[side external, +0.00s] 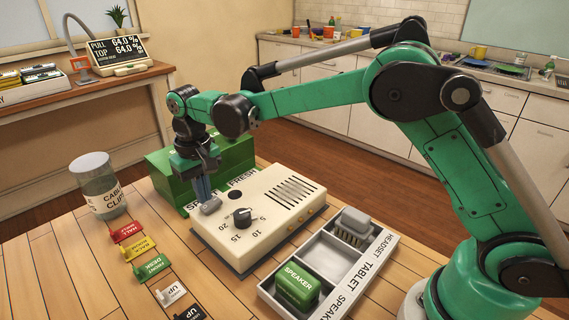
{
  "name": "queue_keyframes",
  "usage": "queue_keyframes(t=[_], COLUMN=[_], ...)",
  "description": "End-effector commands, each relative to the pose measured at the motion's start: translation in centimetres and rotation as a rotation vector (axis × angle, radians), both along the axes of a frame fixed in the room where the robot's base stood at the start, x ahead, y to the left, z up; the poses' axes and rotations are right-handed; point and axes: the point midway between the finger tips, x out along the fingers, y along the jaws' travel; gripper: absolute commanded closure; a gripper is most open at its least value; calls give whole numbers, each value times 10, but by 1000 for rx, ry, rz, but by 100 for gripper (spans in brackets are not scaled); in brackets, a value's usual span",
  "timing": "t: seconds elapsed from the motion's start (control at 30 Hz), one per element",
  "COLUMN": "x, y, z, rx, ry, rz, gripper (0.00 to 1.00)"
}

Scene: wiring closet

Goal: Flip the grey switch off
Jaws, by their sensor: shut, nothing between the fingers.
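A cream box (262,239) with a slotted grille and a black dial (242,217) sits on the wooden table. A small grey switch (211,206) is at its left end, beside the dial. My gripper (203,197) points down at that end, its fingers shut with nothing between them. The fingertips are right at the switch, just behind it in this view. I cannot tell whether they touch it, nor clearly which way it is tipped.
A green box (165,172) stands behind the gripper. A jar (98,186) stands at the left. Several coloured tagged pieces (151,266) line the front left. A divided tray (318,250) holds a green block (297,286) and a grey piece (352,227) at right.

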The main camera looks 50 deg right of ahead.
Motion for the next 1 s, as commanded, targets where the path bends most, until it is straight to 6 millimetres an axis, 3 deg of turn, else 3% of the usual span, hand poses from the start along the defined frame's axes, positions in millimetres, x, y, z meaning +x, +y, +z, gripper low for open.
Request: queue_keyframes(t=[0.6,1.0], x=[0,0], y=[0,0], z=[53,58], rx=[0,0], ry=[0,-1], rz=[0,0], gripper=[100,100])
